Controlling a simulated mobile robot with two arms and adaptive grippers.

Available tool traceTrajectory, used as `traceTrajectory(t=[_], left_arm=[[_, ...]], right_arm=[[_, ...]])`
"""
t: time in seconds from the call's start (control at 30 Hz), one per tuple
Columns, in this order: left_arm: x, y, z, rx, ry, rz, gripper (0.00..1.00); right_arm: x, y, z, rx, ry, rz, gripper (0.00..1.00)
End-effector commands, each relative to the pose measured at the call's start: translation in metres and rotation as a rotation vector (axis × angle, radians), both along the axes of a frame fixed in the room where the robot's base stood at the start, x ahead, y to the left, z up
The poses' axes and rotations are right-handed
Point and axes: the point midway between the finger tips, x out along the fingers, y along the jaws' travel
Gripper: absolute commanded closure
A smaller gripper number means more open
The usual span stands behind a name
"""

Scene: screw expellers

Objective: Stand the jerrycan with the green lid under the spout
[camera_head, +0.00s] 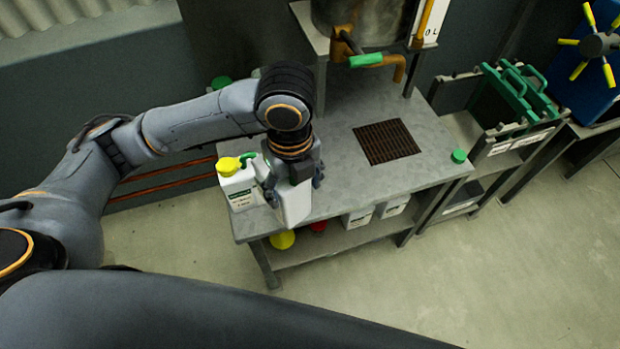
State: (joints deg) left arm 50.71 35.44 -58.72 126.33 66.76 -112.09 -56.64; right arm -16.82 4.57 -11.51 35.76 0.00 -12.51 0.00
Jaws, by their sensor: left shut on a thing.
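My left gripper (291,178) points down over the left part of the metal bench (345,190) and is shut on a white jerrycan (295,208). The gripper hides that can's top, so I cannot see its lid. A small green part (248,157) shows left of the gripper; I cannot tell which can it belongs to. Just left stands a white jerrycan with a yellow lid (238,187). The orange-brown spout (399,66) with a green handle (366,60) hangs from the tank, above and behind the dark grate (387,142). My right gripper is out of view.
A loose green cap (458,156) lies at the bench's right end. The lower shelf (340,240) holds more white cans and yellow and red items. A rack with green-handled items (515,90) stands to the right. The bench top around the grate is clear.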

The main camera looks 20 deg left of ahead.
Motion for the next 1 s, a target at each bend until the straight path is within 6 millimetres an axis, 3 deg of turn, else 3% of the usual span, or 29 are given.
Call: traceTrajectory(t=[0.3, 0.5, 0.77, 1.0], left_arm=[[0.078, -0.004, -0.034, 0.001, 0.003, 0.007, 0.83], [0.106, -0.006, -0.072, 0.002, 0.004, 0.007, 0.83], [0.123, -0.007, -0.092, 0.001, 0.002, 0.006, 0.83], [0.123, -0.007, -0.12, 0.002, 0.001, 0.005, 0.83]], right_arm=[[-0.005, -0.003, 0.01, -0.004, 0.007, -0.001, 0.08], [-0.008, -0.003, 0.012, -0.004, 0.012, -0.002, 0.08], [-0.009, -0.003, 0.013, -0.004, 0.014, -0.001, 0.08], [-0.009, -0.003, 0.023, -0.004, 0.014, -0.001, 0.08]])
